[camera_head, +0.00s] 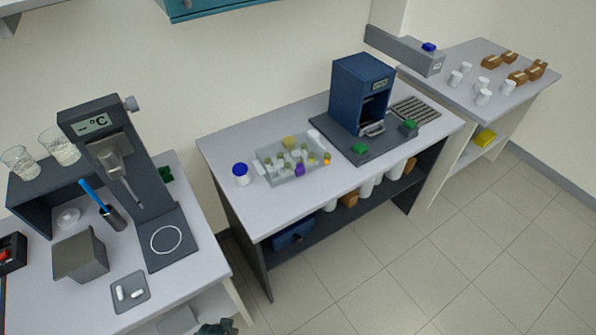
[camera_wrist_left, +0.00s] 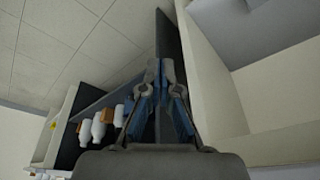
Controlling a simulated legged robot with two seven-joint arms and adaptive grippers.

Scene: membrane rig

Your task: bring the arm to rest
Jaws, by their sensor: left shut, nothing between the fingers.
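My left gripper (camera_wrist_left: 159,72) shows in the left wrist view with its fingers together and nothing between them. It is in front of a dark panel edge, beside a pale wall or panel on the right of that view. A small dark part at the bottom edge of the head view, by the left table's front, may be mine, but too little of it shows to tell. My right gripper is in neither view.
The left table (camera_head: 212,277) carries a temperature stand (camera_head: 135,180) and a grey box (camera_head: 80,256). The middle table (camera_head: 222,150) holds a blue machine (camera_head: 352,90) and a clear tray (camera_head: 270,177). A right table (camera_head: 540,79) bears white cups. The floor (camera_head: 400,265) in front is clear.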

